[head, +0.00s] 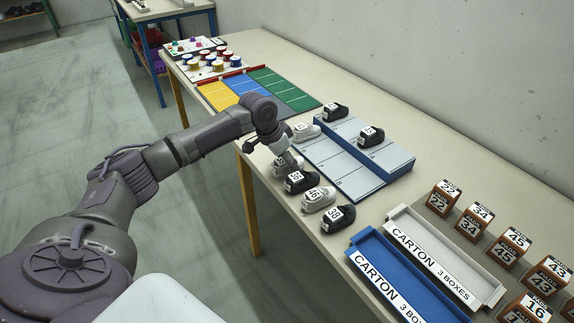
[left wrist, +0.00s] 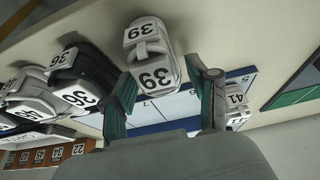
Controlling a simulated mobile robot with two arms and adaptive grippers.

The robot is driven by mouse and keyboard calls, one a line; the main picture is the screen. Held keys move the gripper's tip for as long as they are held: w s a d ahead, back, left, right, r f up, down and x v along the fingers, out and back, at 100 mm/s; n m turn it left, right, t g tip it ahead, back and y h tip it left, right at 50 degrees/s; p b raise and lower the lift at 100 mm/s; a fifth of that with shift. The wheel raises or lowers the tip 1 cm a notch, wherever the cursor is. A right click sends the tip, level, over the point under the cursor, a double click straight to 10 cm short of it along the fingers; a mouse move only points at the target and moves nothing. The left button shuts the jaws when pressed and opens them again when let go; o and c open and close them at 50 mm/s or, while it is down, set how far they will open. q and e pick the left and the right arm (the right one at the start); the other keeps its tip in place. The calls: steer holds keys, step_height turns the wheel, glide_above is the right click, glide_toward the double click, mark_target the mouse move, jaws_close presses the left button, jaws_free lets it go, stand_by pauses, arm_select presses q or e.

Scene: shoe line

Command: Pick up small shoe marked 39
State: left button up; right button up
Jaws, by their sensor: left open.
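The small white-grey shoe marked 39 (left wrist: 152,62) shows in the left wrist view between the fingertips of my left gripper (left wrist: 163,72). The gripper is open, with one green-grey finger on each side of the shoe, and I cannot tell whether either touches it. In the head view the gripper (head: 281,148) is above the shoe row at the table's near edge, and it partly hides the shoe there. The black shoe marked 36 (head: 300,181) stands beside shoe 39. My right gripper is not in view.
A white shoe marked 46 (head: 318,199) and a black shoe (head: 338,218) continue the row. A white shoe (head: 306,131) stands beyond the gripper. Behind is a blue-and-white board (head: 345,170) with dark shoes at its far side. Blue (head: 370,250) and white (head: 455,262) cartons lie to the right.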

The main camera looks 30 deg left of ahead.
arm_select(q)
steer(key=c, duration=0.9)
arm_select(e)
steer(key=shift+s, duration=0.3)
arm_select(q)
steer(key=shift+r, duration=0.15)
